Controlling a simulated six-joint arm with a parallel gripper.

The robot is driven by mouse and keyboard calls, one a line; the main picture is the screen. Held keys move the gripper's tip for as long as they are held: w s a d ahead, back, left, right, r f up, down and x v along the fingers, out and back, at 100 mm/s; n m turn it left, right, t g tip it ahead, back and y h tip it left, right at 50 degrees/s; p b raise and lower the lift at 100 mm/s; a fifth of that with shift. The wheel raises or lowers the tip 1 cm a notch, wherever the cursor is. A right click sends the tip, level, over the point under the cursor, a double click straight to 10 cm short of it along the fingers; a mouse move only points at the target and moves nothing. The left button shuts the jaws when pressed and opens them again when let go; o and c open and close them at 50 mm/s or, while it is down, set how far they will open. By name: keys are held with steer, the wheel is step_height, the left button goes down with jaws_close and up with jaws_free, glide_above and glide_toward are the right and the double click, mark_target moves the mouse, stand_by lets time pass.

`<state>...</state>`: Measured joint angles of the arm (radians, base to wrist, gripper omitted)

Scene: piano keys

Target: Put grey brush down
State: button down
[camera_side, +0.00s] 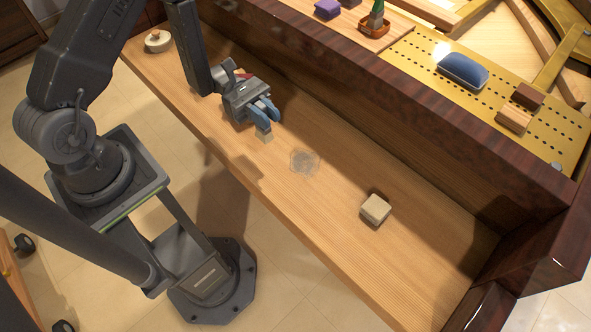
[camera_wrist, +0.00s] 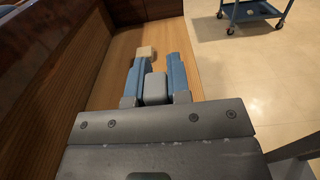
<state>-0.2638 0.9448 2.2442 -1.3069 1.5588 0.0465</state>
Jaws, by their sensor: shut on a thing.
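My gripper (camera_side: 268,114) has blue fingers and hangs above the wooden key shelf. It is shut on a small grey block, which I take to be the grey brush (camera_side: 264,136); its lower end shows below the fingertips in the side view. In the wrist view the brush (camera_wrist: 155,88) sits between the two blue fingers (camera_wrist: 160,80). The side view does not clearly show whether the brush touches the shelf. A faint translucent round patch (camera_side: 305,162) lies on the shelf (camera_side: 335,235) to the lower right of the brush.
A beige block (camera_side: 375,209) lies farther right on the shelf; a beige block (camera_wrist: 146,52) shows beyond my fingers in the wrist view. A pale round object (camera_side: 158,41) stands at the far left. A dark wooden wall (camera_side: 430,105) borders the shelf; the front edge drops to the floor.

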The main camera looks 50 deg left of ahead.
mark_target(263, 136)
steer(key=shift+w+d+f, duration=0.15)
steer(key=shift+d+f, duration=4.45)
steer(key=shift+f, duration=0.15)
steer(key=shift+f, duration=0.15)
steer(key=c, duration=1.1)
jaws_free()
steer(key=shift+a, duration=0.35)
steer(key=a, duration=1.1)
steer(key=shift+a, duration=0.2)
